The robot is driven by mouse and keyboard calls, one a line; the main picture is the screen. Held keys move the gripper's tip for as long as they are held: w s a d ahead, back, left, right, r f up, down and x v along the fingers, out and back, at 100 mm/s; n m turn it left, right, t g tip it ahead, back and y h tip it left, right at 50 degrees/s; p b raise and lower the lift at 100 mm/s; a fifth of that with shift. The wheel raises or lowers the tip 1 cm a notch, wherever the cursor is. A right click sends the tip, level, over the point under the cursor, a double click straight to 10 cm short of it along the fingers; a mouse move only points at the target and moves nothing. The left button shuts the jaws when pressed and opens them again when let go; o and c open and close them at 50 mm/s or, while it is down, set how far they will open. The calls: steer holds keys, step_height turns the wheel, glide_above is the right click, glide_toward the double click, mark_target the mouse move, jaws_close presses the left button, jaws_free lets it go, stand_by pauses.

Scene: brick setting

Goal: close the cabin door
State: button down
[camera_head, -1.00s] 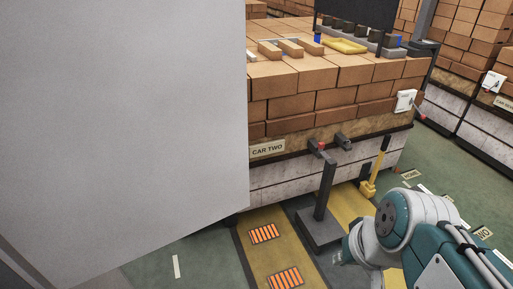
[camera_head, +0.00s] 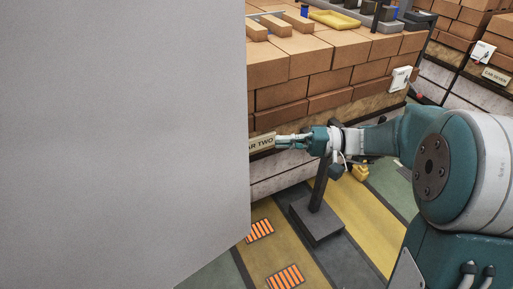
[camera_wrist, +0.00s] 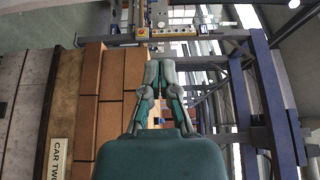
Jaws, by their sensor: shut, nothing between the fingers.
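A large flat grey panel, which looks like the cabin door (camera_head: 120,140), fills the left half of the head view. Its right edge stands upright and its lower right corner hangs over the floor; any handle or hinge is out of sight. My gripper (camera_head: 281,142) is shut and empty, pointing left toward the panel's right edge. In the picture a small gap shows between the fingertips and that edge; I cannot tell the depth between them. In the wrist view my gripper (camera_wrist: 159,66) shows its fingers together, and I cannot make out the door there.
A brick-loaded car with a CAR TWO sign (camera_head: 262,142) stands behind my gripper. A dark post on a square base (camera_head: 317,220) stands on the floor below my forearm. A yellow tray (camera_head: 334,19) lies on top of the bricks. Yellow and green floor is open in front.

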mark_target(248, 153)
steer(key=s+a, duration=0.1)
steer(key=a, duration=0.1)
steer(key=s+a, duration=0.1)
steer(key=a, duration=0.2)
steer(key=s+a, duration=0.1)
steer(key=a, duration=0.1)
steer(key=shift+s+a, duration=0.15)
steer(key=shift+s, duration=0.25)
steer(key=shift+s, duration=0.1)
